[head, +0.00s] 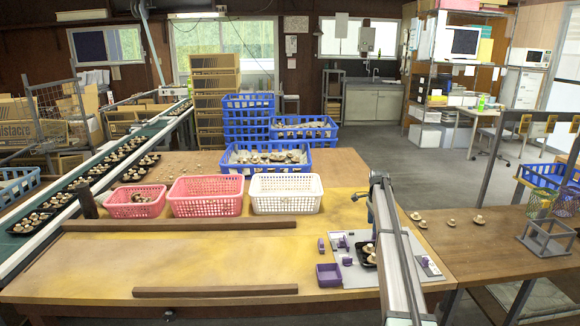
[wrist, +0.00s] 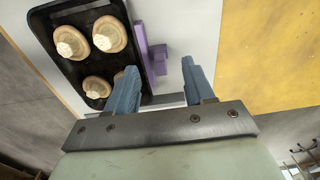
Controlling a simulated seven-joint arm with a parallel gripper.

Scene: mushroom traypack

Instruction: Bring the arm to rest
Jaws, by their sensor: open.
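My gripper (wrist: 159,66) is open, its two blue fingers apart with nothing held between them. In the wrist view a black tray (wrist: 74,66) lies at the upper left with several pale brown mushrooms (wrist: 110,34) in it. The left finger overlaps the tray's edge in the picture and partly hides a mushroom; I cannot tell the height between them. A purple fixture (wrist: 153,60) shows beyond the fingers, beside the tray. In the head view my arm reaches from the bottom edge up over the grey board (head: 345,276), where the tray (head: 359,250) lies.
A purple box (head: 328,275) sits at the board's left. Two pink baskets (head: 206,206) and a white basket (head: 286,207) stand behind a wooden bar (head: 180,225). Loose mushrooms (head: 450,221) and a grey rack (head: 546,245) are at right. The table's left middle is clear.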

